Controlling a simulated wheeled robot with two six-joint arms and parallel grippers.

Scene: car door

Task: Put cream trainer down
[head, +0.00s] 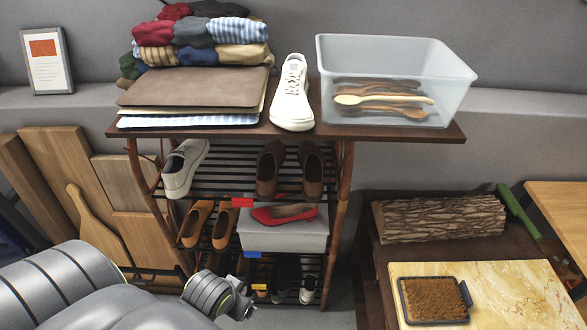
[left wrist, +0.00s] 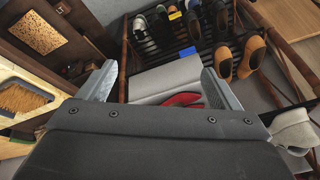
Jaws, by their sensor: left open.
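A cream-white laced trainer (head: 292,95) stands on the rack's dark top board (head: 390,133), between the folded stacks and a clear bin. A second pale trainer (head: 184,167) sits at the left end of the shelf below; a pale shoe also shows at the right edge of the left wrist view (left wrist: 293,130). My left gripper (left wrist: 158,80) is open, with nothing between its fingers. Beyond them are a grey box (left wrist: 155,82) and a red shoe (left wrist: 182,99). In the head view my left arm reaches in low in front of the rack. My right gripper is out of view.
Brown shoes (head: 270,168) and tan shoes (head: 197,222) fill the rack's shelves. The clear bin (head: 455,85) holds wooden spoons. A board stack (head: 195,88) with folded clothes covers the top's left. A low table with a log (head: 440,218) stands at right.

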